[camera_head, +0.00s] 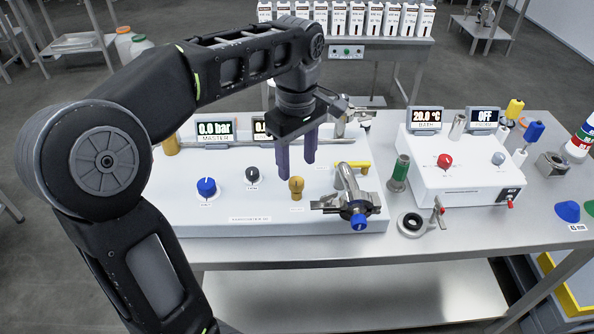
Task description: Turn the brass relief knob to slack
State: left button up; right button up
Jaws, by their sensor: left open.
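The brass relief knob (296,185) stands on the front part of the white evaporator panel (224,219), right of a black knob (252,174) and a blue knob (206,187). My left gripper (297,172) hangs from above with its purple fingers pointing down. The fingers are open and apart, one to the left and one to the right, and look to be above or just behind the brass knob; the exact depth is hard to tell. The knob does not appear to be held. My right gripper is not in view.
A metal valve with a blue handle (358,221) stands close to the right of the brass knob. A yellow handle (353,164) lies behind it. A second white unit (464,185) with a red knob (444,161) is at right.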

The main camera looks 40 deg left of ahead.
aim_at(297, 181)
pick_arm(q)
jog(key=shift+r+p, duration=1.35)
jog(key=shift+r, duration=0.25)
jog(key=shift+f, duration=0.1)
